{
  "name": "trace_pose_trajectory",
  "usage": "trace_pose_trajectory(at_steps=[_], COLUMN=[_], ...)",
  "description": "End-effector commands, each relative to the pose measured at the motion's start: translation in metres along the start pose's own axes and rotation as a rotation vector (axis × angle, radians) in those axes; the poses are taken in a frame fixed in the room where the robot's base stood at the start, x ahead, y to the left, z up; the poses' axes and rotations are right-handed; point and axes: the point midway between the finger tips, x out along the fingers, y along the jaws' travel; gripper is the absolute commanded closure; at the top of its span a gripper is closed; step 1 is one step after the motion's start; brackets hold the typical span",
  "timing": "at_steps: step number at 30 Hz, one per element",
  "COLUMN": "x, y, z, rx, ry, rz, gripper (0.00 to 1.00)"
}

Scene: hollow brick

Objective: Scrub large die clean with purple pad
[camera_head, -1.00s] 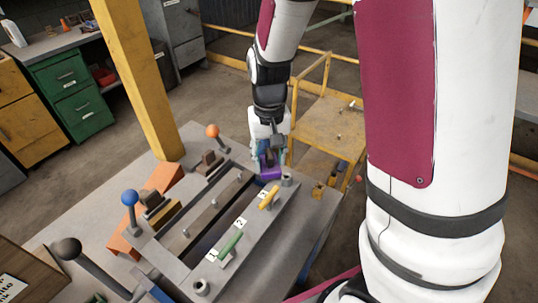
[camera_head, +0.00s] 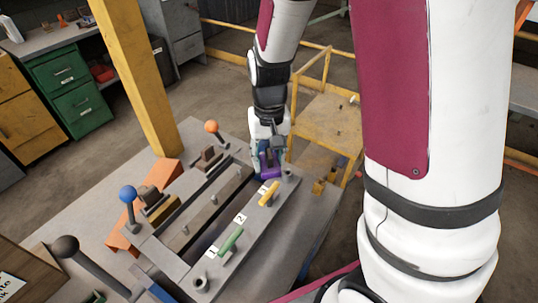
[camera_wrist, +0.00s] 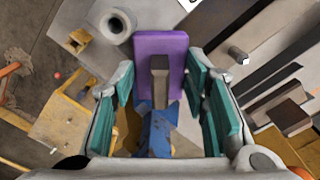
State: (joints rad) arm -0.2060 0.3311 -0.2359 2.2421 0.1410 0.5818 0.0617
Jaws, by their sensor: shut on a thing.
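A purple pad (camera_head: 271,171) is at the far end of a grey metal fixture (camera_head: 184,268) in the head view. In the wrist view, the pad (camera_wrist: 160,50) is a flat purple plate with a grey upright handle. My gripper (camera_wrist: 161,88) has its teal-lined fingers on either side of that handle and is shut on the pad. In the head view, my gripper (camera_head: 269,152) points down at the fixture's far end. A blue piece (camera_wrist: 156,132) shows between the fingers in the wrist view. I cannot tell for certain which metal part is the large die, or whether the pad touches it.
Levers with an orange knob (camera_head: 211,127), a blue knob (camera_head: 127,193) and a dark knob (camera_head: 66,246) stand left of the fixture. Green (camera_head: 230,239) and yellow (camera_head: 268,194) handles line its right rail. A yellow post (camera_head: 139,75) rises behind. A yellow cart (camera_head: 326,121) stands beyond.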

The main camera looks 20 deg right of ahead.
Motion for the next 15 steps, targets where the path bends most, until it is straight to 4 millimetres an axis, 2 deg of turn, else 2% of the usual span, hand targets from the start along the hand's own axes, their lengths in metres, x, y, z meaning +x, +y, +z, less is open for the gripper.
trace_pose_trajectory(at_steps=[15], x=[-0.002], y=[-0.021], z=[-0.022], rx=[-0.001], ry=[0.003], rz=[0.000], gripper=[0.81])
